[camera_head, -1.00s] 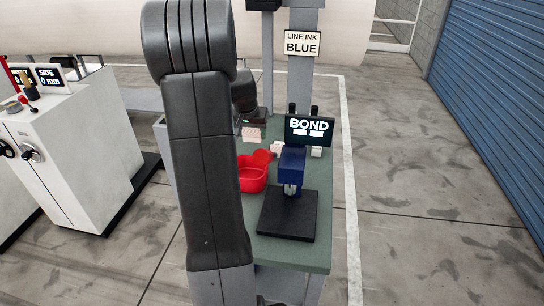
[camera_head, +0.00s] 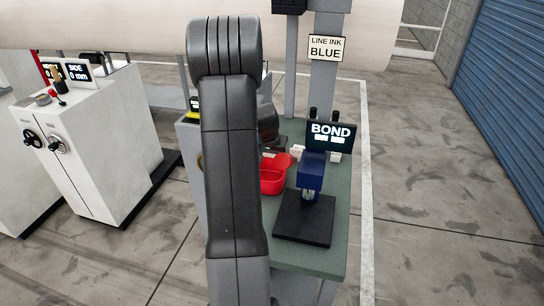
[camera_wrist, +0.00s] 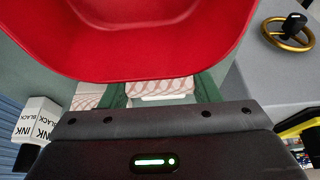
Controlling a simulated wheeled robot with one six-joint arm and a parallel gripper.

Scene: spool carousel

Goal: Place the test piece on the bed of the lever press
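The lever press (camera_head: 311,174) is dark blue and stands on the green bench in the head view. Its flat black bed (camera_head: 304,219) is bare in front. My gripper (camera_wrist: 160,116) shows at the bottom of the wrist view as a dark bar with a lit strip. Its fingertips are not clear there, and my arm hides it in the head view. Pale pieces with a wavy pattern (camera_wrist: 98,96) lie just past the bar, partly under a red rim. I cannot tell whether one is the test piece or is held.
An open red tub (camera_head: 271,182) sits left of the press; its wall (camera_wrist: 150,68) fills the top of the wrist view. A BOND screen (camera_head: 331,136) stands behind the press. Ink boxes (camera_wrist: 37,120) and a gold handwheel (camera_wrist: 288,35) flank the wrist view. A white machine (camera_head: 100,140) stands left.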

